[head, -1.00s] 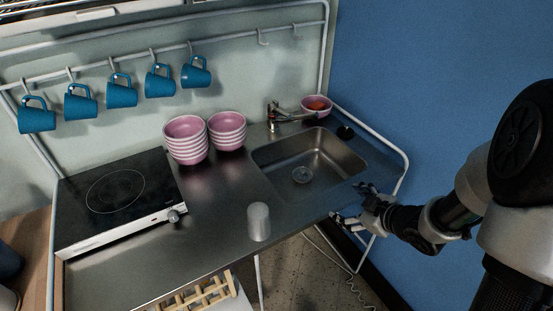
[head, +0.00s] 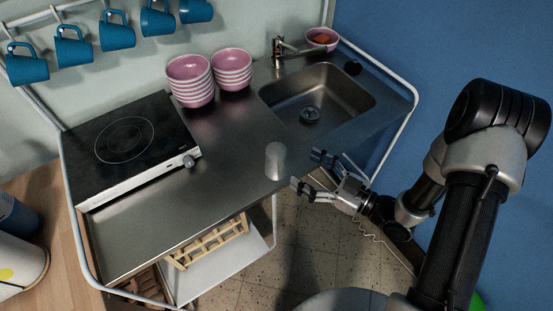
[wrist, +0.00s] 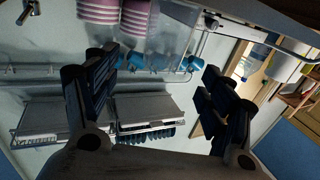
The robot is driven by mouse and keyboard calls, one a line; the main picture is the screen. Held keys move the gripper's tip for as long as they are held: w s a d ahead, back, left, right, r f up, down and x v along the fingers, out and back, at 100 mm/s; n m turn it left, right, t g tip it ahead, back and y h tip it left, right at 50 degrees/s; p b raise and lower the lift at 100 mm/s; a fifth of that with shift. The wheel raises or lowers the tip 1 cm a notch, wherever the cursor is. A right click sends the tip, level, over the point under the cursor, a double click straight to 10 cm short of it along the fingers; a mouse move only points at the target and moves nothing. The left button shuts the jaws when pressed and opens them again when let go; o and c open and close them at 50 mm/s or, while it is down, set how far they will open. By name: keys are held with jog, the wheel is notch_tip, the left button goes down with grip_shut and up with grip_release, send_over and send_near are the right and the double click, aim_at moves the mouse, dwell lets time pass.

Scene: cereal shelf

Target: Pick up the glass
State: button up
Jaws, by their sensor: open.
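The glass (head: 275,161) is a pale grey, frosted-looking tumbler. It stands upright on the metal counter (head: 225,190) near its front edge, left of my gripper. My gripper (head: 311,172) is open and empty, its fingers pointing left toward the glass, with a small gap between the fingertips and the glass. In the wrist view, a clear see-through shape that looks like the glass (wrist: 172,42) shows at the top, between and beyond the two open fingers (wrist: 155,88).
Stacked pink bowls (head: 190,82) stand behind the glass. A sink (head: 318,95) lies behind and right, with a faucet (head: 283,47) and a single bowl (head: 321,38). A hotplate (head: 130,145) is at left. Blue mugs (head: 117,32) hang above. Counter around the glass is clear.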

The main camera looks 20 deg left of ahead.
aim_at(285, 161)
jog(key=x, duration=0.4)
jog(key=shift+a+b, duration=0.25)
jog(key=shift+b, duration=0.05)
jog(key=x, duration=0.1)
jog(key=b+x, duration=0.1)
jog(key=x, duration=0.2)
jog(key=shift+s+a+f, duration=0.2)
jog(key=shift+s+a, duration=0.05)
jog(key=shift+s, duration=0.05)
jog(key=shift+w+a, duration=0.2)
jog(key=shift+a, duration=0.25)
jog(key=shift+c, duration=0.5)
jog(key=c, duration=1.3)
jog(key=shift+o, duration=0.2)
jog(key=shift+r, duration=0.15)
